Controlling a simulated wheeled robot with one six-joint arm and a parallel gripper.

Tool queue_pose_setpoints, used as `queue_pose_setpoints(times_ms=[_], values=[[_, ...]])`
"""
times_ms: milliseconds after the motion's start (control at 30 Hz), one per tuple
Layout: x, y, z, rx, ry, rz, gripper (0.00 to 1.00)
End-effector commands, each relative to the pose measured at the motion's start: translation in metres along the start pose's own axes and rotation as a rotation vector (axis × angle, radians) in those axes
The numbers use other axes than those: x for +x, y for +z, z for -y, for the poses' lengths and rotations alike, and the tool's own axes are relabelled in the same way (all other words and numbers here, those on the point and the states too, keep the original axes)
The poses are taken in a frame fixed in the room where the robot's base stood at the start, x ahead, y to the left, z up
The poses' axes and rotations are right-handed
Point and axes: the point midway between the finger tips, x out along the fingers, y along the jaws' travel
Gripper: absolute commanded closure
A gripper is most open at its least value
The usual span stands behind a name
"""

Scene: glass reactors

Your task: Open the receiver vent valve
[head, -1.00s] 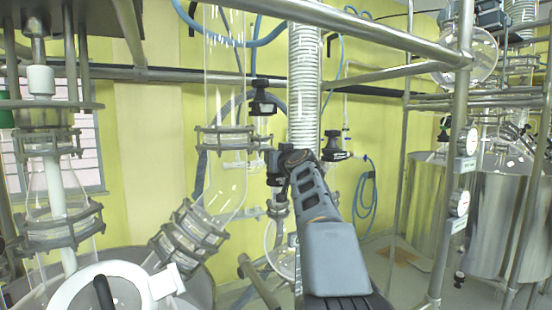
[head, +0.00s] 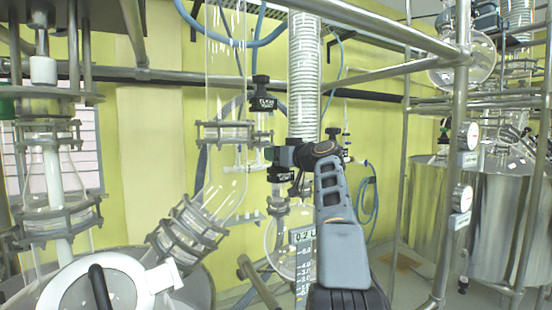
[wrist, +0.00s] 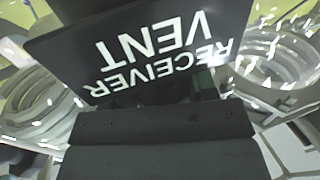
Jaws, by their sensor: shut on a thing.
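The receiver vent valve shows in the wrist view by its black label plate (wrist: 150,50), with white "RECEIVER VENT" lettering upside down. In the head view, a small black label (head: 280,174) hangs just below my gripper (head: 279,156). My gripper reaches in from the right, with its dark fingers (wrist: 160,125) across the lower wrist view, right by the plate. It is shut on the valve's handle, which the fingers and plate mostly hide. I cannot tell the handle's angle. The round glass receiver (head: 283,240) with a volume scale sits below.
Another black-capped valve (head: 263,100) stands just above and left. A further black knob (head: 333,133) is partly behind my wrist. Steel vessels stand at right.

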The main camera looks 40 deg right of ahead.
Motion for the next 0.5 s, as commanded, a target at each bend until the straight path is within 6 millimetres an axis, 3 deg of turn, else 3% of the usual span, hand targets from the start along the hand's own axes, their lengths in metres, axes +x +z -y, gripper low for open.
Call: queue_pose_setpoints(times_ms=[500], values=[[-0.0003,-0.0029,0.0005,-0.001,-0.171,-0.004,0.71]])
